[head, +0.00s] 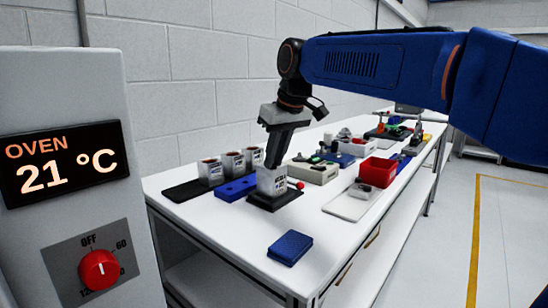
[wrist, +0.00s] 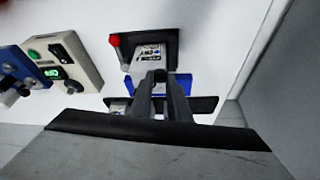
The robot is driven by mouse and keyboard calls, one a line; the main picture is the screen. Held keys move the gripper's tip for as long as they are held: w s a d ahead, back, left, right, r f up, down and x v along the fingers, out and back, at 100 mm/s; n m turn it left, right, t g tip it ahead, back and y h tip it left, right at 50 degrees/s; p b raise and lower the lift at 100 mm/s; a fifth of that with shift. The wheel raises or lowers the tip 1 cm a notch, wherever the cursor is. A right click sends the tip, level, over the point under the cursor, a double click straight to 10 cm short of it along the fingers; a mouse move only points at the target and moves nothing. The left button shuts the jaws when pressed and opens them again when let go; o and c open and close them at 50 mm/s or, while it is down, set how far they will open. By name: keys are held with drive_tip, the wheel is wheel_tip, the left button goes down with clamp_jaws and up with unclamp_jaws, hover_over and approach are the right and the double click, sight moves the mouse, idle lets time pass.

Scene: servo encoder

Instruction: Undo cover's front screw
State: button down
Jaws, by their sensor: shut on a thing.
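A white labelled servo unit (head: 271,182) stands upright in a dark fixture (head: 276,200) with a red-knobbed lever on the white bench. In the wrist view, the unit (wrist: 149,54) sits in its black fixture (wrist: 173,38) just beyond the fingers. My gripper (head: 272,163) points down onto the unit's top, its dark fingers close together. In the wrist view, the gripper (wrist: 155,75) is shut at the unit's cover. The front screw is hidden between the fingertips and too small to make out.
Several similar units (head: 232,162) stand on a black mat (head: 184,191) at the left, behind a blue tray (head: 237,188). A red bin (head: 378,171), a beige control box (head: 313,172) and a blue block (head: 290,247) are on the bench. The front bench area is mostly clear.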

drive_tip(key=shift+d+n+g+y, duration=0.1)
drive_tip(key=shift+n+g+y, duration=0.25)
drive_tip(key=shift+n, duration=0.65)
drive_tip(key=c, duration=1.6)
unclamp_jaws()
drive_tip(key=shift+c, duration=0.2)
drive_tip(key=v, duration=1.7)
drive_tip(key=shift+r, duration=0.15)
